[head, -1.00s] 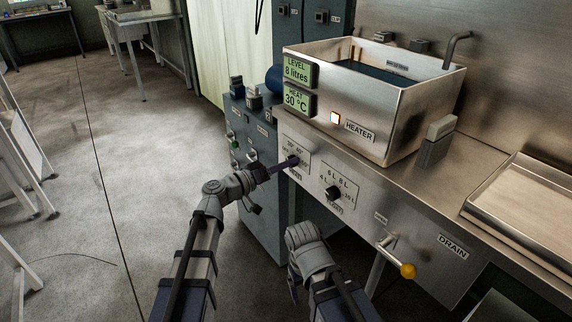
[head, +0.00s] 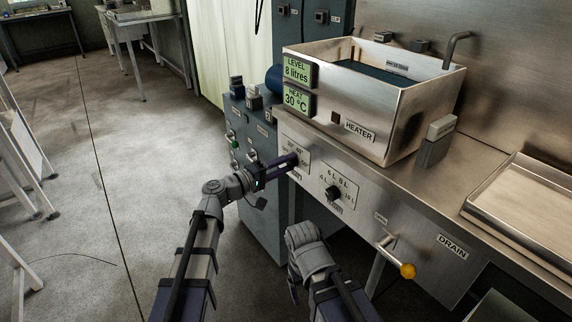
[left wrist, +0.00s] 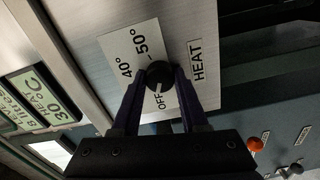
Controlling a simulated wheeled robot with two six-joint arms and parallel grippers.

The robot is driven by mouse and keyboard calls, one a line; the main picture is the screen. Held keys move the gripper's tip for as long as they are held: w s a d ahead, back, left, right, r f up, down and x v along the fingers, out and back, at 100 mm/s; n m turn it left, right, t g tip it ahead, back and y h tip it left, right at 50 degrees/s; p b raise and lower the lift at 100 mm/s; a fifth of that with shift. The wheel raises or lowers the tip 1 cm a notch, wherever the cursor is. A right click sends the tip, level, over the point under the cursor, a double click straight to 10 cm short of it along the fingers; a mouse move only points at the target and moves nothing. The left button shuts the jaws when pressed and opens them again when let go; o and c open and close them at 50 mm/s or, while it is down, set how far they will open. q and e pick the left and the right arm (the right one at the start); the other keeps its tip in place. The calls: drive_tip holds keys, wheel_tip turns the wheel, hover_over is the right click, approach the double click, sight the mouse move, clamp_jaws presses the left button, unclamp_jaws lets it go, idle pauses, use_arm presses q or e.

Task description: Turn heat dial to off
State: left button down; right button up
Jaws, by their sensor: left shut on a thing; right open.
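The black heat dial (left wrist: 159,74) sits on a white plate marked OFF, 40° and 50°, beside a HEAT label (left wrist: 197,60). Its white pointer mark appears to point at OFF. My left gripper (head: 291,161) is shut on the dial, one purple finger on each side in the left wrist view. In the head view the fingers hide most of the dial. The heater lamp (head: 336,117) is dark. The heat display (head: 297,101) reads 30 °C. My right gripper (head: 302,234) is open and empty, low in front of the panel.
The level dial (head: 333,193) is just right of the heat dial. The drain lever with a yellow knob (head: 407,271) sticks out further right. A grey cabinet (head: 262,190) stands close on the left.

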use_arm(q)
drive_tip(key=shift+n, duration=0.9)
drive_tip(key=shift+c, duration=2.2)
unclamp_jaws()
drive_tip(key=shift+s+a, duration=0.1)
drive_tip(key=v, duration=0.7)
drive_tip(key=shift+s+a, duration=0.2)
drive_tip(key=shift+a, duration=0.05)
